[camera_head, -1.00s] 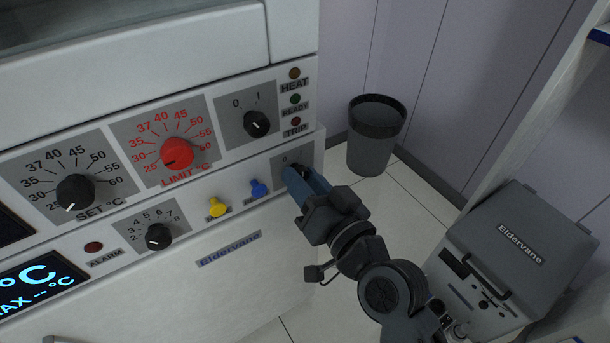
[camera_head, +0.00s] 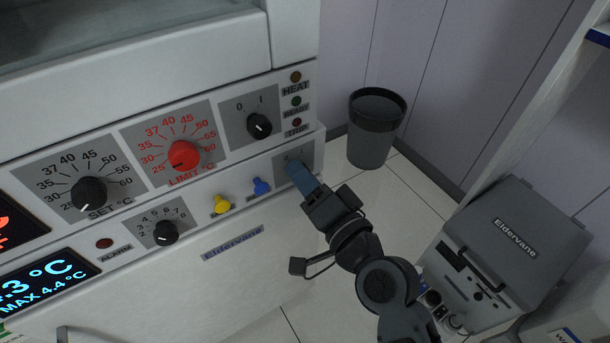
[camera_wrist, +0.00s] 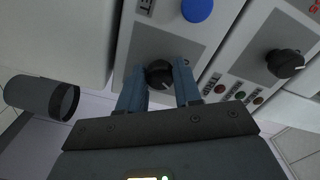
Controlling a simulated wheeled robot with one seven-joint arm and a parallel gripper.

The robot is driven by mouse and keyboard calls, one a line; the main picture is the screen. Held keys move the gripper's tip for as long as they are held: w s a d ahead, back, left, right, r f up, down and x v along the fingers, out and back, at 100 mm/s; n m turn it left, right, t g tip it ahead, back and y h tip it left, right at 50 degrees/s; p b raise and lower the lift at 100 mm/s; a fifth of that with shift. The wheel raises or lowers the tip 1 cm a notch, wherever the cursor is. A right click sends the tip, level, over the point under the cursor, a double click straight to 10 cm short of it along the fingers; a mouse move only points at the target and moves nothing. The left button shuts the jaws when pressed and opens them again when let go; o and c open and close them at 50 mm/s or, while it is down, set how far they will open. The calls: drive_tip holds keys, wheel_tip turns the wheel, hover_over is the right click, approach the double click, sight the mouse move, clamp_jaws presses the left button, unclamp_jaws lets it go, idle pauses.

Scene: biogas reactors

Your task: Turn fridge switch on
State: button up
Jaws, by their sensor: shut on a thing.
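The fridge switch is a black rotary knob on a grey 0–1 plate (camera_head: 308,155), at the right end of the lower panel. In the head view my gripper (camera_head: 297,170) covers the knob. In the wrist view the knob (camera_wrist: 158,74) sits between the two blue fingers of my gripper (camera_wrist: 159,80), which are shut on it. A small white mark shows on its face there. The fridge display (camera_head: 45,280) at lower left is lit and reads a °C value with MAX 4.4 °C.
Above are another 0–1 knob (camera_head: 259,125), a red limit knob (camera_head: 183,156) and a set knob (camera_head: 89,193). A bin (camera_head: 375,128) and a grey Eldervane case (camera_head: 515,240) stand at right.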

idle(0.3)
drive_tip(key=o, duration=1)
drive_tip(key=shift+o, duration=0.2)
drive_tip(key=b+v, duration=0.1)
drive_tip(key=v, duration=0.6)
drive_tip(key=shift+s+d, duration=0.25)
drive_tip(key=shift+s, duration=0.1)
